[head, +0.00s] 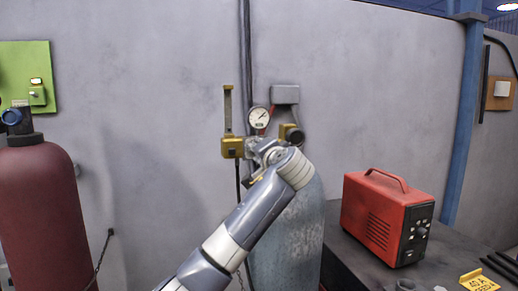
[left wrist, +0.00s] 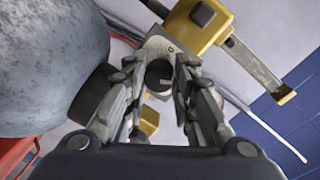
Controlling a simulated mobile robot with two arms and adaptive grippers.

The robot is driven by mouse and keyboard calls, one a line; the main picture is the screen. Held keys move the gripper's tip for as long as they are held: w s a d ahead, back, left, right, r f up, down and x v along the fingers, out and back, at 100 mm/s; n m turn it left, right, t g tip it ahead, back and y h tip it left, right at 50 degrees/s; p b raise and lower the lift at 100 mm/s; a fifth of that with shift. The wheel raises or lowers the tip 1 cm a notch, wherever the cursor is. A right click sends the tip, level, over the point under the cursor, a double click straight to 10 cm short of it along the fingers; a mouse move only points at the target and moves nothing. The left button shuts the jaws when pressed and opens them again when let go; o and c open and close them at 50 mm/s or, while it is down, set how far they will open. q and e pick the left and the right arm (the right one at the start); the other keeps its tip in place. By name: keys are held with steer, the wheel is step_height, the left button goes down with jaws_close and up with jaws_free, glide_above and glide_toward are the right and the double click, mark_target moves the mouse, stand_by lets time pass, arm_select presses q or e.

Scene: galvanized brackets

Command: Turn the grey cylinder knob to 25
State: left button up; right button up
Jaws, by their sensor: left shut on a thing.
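The grey cylinder (head: 290,235) stands against the wall and fills the upper left of the left wrist view (left wrist: 50,55). A brass-yellow regulator body (head: 232,148) with a round white gauge (head: 259,117) sits at its top. My left gripper (head: 262,150) reaches up to the regulator. In the left wrist view, its fingers (left wrist: 160,82) are shut on a dark round knob (left wrist: 158,74) with a small pale mark. The fingers hide its sides, and I cannot read its setting. In the head view my arm hides the knob. My right gripper is out of view.
A dark red cylinder (head: 42,215) with a blue valve stands at the left. A red power unit (head: 385,220) and a yellow sign (head: 478,281) are on the dark bench at the right. A yellow flow tube (head: 228,108) rises left of the gauge. A grey box (head: 285,94) is behind.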

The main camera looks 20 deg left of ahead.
arm_select(q)
steer(key=shift+d+f+m+y+p, duration=0.1)
steer(key=shift+m+y+p, duration=0.45)
steer(key=shift+m, duration=3.65)
steer(key=shift+a+f+m+y+p, duration=0.1)
steer(key=shift+m+p, duration=0.8)
steer(key=shift+m, duration=3.3)
steer(key=shift+d+f+m+y+p, duration=0.1)
steer(key=shift+m+y+p, duration=0.45)
steer(key=shift+m, duration=3.65)
steer(key=o, duration=1.1)
steer(key=shift+w, duration=0.1)
steer(key=shift+r, duration=0.1)
